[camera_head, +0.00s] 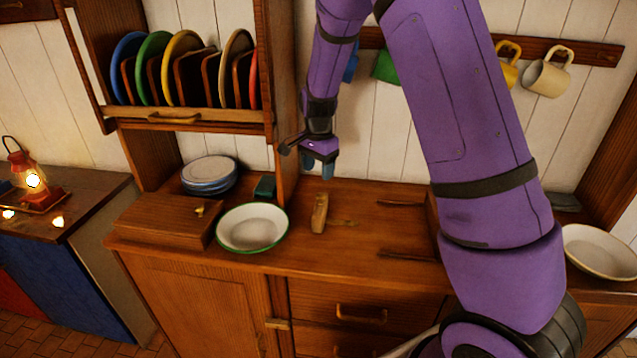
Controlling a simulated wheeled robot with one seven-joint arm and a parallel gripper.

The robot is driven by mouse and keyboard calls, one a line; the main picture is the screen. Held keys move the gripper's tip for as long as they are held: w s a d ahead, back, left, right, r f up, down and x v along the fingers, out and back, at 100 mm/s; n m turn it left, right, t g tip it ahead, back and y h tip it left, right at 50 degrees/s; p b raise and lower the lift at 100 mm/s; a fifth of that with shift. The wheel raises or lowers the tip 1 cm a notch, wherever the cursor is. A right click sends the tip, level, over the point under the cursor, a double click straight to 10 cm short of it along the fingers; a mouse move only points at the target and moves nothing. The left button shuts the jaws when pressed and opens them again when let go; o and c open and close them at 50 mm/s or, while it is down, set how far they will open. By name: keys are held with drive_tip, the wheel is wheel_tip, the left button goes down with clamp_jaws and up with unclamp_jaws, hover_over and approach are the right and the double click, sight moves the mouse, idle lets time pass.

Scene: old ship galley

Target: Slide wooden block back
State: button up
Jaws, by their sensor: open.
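A small light wooden block (320,213) lies on the wooden counter (350,258), right of a white plate. A thin brownish piece extends from its right side; I cannot tell what it is. My purple gripper (316,167) is above and behind the block, near the back wall and beside the upright post of the plate rack. Its blue-grey fingers point down, open, and nothing shows between them. It is apart from the block.
A green-rimmed white dish (253,228) stands close left of the block, beside a wooden box (165,219). The rack post (285,100) is left of my gripper. Dark thin bars (405,255) lie right. Mugs (547,77) hang on the wall. Clear counter lies behind the block.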

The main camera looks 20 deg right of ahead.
drive_tip(key=shift+r, duration=1.5)
drive_tip(key=s+r+n+t+y, duration=0.1)
drive_tip(key=s+r+n+t, duration=0.4)
drive_tip(key=s+r, duration=1.15)
drive_tip(key=s+r+n, duration=0.2)
drive_tip(key=s+n, duration=0.2)
drive_tip(key=s, duration=0.5)
drive_tip(key=s+a+r+n+h, duration=0.1)
drive_tip(key=s+n, duration=0.3)
drive_tip(key=s, duration=0.5)
drive_tip(key=shift+a+r+n, duration=0.25)
drive_tip(key=shift+r+n, duration=0.05)
drive_tip(key=shift+r, duration=0.45)
